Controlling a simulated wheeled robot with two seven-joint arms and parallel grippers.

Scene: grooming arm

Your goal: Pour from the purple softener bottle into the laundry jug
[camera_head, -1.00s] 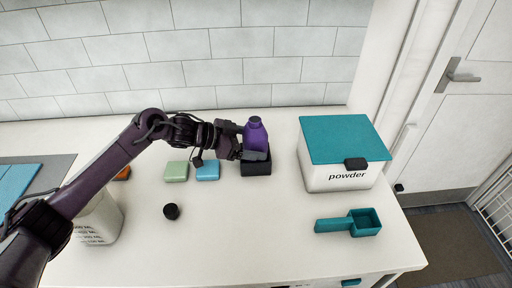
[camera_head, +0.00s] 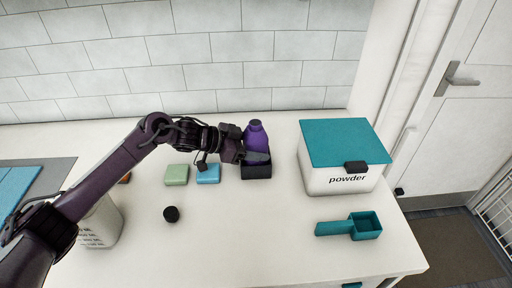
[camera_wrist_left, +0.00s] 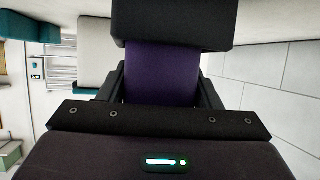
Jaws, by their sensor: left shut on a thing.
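My left gripper (camera_head: 252,155) is shut on the bottle's body from the left. In the left wrist view the purple bottle (camera_wrist_left: 162,62) fills the gap between the dark fingers. The laundry jug (camera_head: 104,226), pale with printed ML marks, stands at the left front, partly hidden behind my left arm. My right gripper is out of view.
A black round cap (camera_head: 171,214) lies on the counter (camera_head: 240,235). A green block (camera_head: 177,174) and a blue block (camera_head: 208,173) sit left of the holder. A powder box (camera_head: 340,178) and teal scoop (camera_head: 352,227) are at the right. The front middle counter is clear.

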